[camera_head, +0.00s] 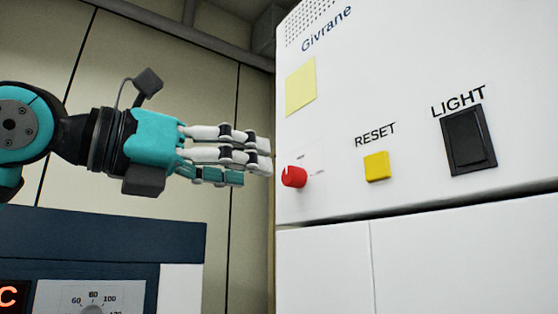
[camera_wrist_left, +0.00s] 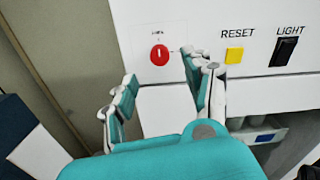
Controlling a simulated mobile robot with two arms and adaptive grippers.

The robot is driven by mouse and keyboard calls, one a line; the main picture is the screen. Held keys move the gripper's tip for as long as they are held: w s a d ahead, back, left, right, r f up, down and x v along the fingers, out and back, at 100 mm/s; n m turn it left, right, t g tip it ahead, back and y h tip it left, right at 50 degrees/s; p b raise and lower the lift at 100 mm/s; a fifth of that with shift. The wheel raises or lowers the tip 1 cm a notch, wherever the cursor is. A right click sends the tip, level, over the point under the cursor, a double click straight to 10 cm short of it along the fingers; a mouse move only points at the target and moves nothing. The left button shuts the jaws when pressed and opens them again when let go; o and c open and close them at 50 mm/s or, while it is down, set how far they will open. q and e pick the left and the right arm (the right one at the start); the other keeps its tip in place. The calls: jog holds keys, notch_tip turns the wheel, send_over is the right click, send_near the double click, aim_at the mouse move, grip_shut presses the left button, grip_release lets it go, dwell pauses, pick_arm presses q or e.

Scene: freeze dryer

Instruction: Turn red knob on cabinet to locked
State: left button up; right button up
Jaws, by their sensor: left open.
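The red knob (camera_head: 294,177) sits on the white cabinet front (camera_head: 400,75), low near its left edge, with small marks around it that are too small to read. It also shows in the left wrist view (camera_wrist_left: 159,55). My left gripper (camera_head: 258,163), teal and white, comes in from the left with its fingertips just left of the knob in the head view. In the left wrist view the gripper (camera_wrist_left: 158,88) is open, its fingers spread to either side below the knob. Nothing is between the fingers. My right gripper is not in view.
A yellow RESET button (camera_head: 376,166) and a black LIGHT switch (camera_head: 468,140) are right of the knob. A yellow note (camera_head: 301,87) is above it. A dark blue unit with a dial (camera_head: 93,308) stands at lower left. A beige wall panel (camera_head: 170,50) is behind.

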aim_at(287, 176)
pick_arm(q)
jog(key=p+x, duration=0.1)
jog(key=x, duration=0.5)
jog(key=shift+w+p, duration=0.1)
jog(key=shift+p, duration=0.3)
jog(key=shift+c, duration=0.2)
grip_shut()
